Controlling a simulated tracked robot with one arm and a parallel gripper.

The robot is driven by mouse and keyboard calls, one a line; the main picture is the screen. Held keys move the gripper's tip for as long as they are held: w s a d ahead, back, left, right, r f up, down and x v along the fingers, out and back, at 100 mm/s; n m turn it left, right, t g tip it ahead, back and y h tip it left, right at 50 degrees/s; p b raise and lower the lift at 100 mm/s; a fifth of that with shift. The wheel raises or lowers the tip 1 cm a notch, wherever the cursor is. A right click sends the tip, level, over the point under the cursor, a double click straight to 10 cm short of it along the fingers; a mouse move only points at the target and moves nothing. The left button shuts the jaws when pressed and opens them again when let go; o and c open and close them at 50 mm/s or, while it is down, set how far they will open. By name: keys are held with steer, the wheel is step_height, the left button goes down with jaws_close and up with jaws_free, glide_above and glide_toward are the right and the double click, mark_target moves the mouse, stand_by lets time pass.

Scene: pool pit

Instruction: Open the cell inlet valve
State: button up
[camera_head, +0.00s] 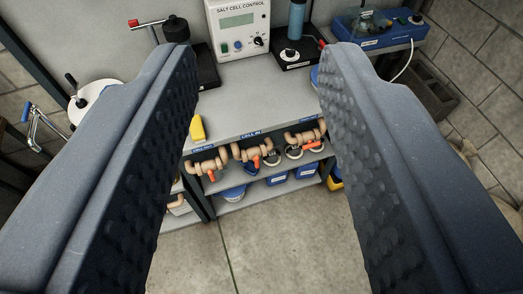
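My gripper (259,70) is open and empty, its two dark ribbed fingers spread wide across the view. Between the fingers, farther off, several tan pipe valves with orange-red handles sit along the bench front. The middle valve (251,152) is just under a blue label reading "CELL IN" (252,135). Its orange handle (256,162) points downward. The left valve (207,165) has a handle pointing down. The right valve (304,136) has a handle lying nearly sideways. The gripper touches none of them.
The grey bench (262,93) carries a salt cell control box (238,30), a blue cylinder on a black base (297,20), and a yellow object (197,128). A blue device (378,30) stands at back right. Blue bins (277,178) fill the lower shelf. The floor (275,235) in front is clear.

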mark_target(258, 163)
steer(key=shift+w+a, duration=0.2)
steer(key=shift+w, duration=0.1)
steer(key=shift+r, duration=0.1)
steer(key=w+d+f+n+b, duration=0.1)
steer(key=w+d+f+b, duration=0.2)
steer(key=w+f, duration=0.7)
steer(key=w+d+f+n+b, duration=0.15)
steer(key=w+f+b, duration=0.35)
steer(key=f, duration=0.9)
steer(key=w+d+f+b, duration=0.2)
steer(key=w+d+f, duration=0.1)
steer(key=w+f, duration=0.7)
steer(key=a+f+n+t+y+b, duration=0.2)
steer(key=f+y+b, duration=0.6)
steer(key=f, duration=3.3)
steer(key=w+a+b, duration=0.1)
steer(key=w, duration=0.2)
steer(key=w+a+h+b, duration=0.1)
steer(key=w+a+b, duration=0.1)
steer(key=w, duration=0.2)
steer(key=w+a+h+b, duration=0.1)
steer(key=w+a, duration=0.1)
steer(key=w, duration=0.2)
steer(key=shift+a+f+m+b, duration=0.1)
steer(key=shift+a+m+b, duration=0.1)
steer(key=shift+m+b, duration=0.15)
steer(key=shift+w+a, duration=0.15)
steer(key=shift+w, duration=0.4)
